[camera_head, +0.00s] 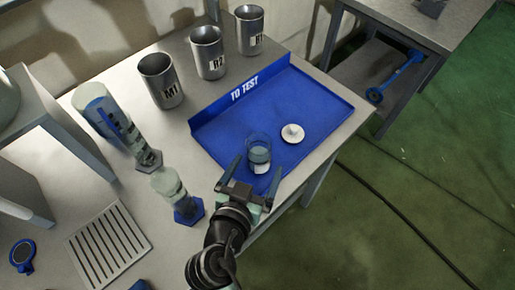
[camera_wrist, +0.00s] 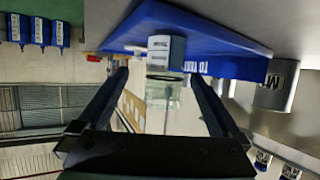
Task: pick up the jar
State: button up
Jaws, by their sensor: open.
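In the wrist view, which looks upside down, the jar (camera_wrist: 163,88) shows between and beyond the fingertips (camera_wrist: 159,74). I cannot tell whether either finger touches it.
Metal beakers marked M1 (camera_head: 161,82), R2 (camera_head: 208,53) and R1 (camera_head: 250,30) stand behind the tray. A slotted grey rack (camera_head: 108,246) lies at lower left. The tray's right part is clear.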

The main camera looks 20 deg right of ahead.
aim_at(262, 146)
jog(key=x, duration=0.2)
jog(key=shift+w+d, duration=0.15)
jog(key=shift+w, duration=0.1)
jog(key=shift+w+a+p+x, duration=0.15)
jog(key=shift+p+x, duration=0.2)
jog(key=shift+x, duration=0.95)
jog(key=shift+w+a+p+x, duration=0.15)
jog(key=shift+p+x, duration=0.2)
jog(key=shift+x, duration=0.95)
jog(key=shift+d+r, duration=0.1)
jog(key=shift+r, duration=0.1)
jog(key=shift+c, duration=0.2)
jog(key=c, duration=1.4)
grip_shut()
jog(key=shift+r, duration=0.15)
